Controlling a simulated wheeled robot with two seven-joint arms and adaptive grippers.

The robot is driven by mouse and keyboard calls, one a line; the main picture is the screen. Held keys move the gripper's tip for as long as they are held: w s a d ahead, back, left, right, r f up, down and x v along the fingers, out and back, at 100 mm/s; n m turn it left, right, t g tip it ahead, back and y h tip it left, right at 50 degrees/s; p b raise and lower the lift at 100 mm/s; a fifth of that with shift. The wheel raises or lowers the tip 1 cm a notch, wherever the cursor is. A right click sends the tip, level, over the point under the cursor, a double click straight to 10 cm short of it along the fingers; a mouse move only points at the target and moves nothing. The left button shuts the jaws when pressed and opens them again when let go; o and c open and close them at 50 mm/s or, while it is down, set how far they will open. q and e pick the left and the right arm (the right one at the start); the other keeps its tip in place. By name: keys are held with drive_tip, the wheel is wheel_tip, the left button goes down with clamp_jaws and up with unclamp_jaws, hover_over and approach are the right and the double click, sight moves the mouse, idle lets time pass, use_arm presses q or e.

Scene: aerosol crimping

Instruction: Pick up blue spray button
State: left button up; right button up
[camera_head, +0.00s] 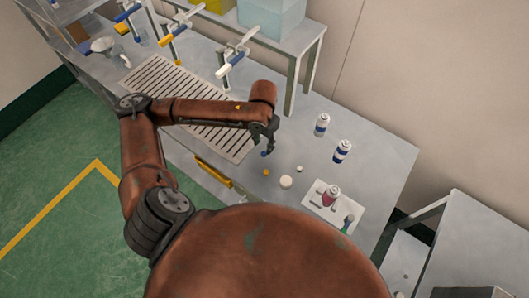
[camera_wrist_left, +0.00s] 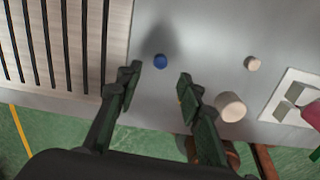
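The blue spray button (camera_wrist_left: 160,61) stands on the grey table, between and just beyond my open fingertips in the left wrist view. In the head view it is a small blue spot (camera_head: 264,154) right at the tips of my left gripper (camera_head: 268,147). In the left wrist view the fingers of the left gripper (camera_wrist_left: 158,76) are spread apart with nothing between them touching the button. The right gripper is not in view.
A slatted panel (camera_head: 178,91) lies left of the gripper. Close by are a yellow button (camera_head: 266,172), a small pale button (camera_head: 299,169) and a white round piece (camera_head: 286,182). Two spray cans (camera_head: 321,126) (camera_head: 342,151) and a white plate (camera_head: 318,208) stand to the right.

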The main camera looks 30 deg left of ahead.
sight(263, 153)
use_arm(q)
wheel_tip(263, 153, down, 6)
drive_tip(key=shift+r, duration=0.15)
drive_tip(key=shift+s, duration=0.1)
drive_tip(key=shift+c, duration=0.5)
drive_tip(key=c, duration=0.6)
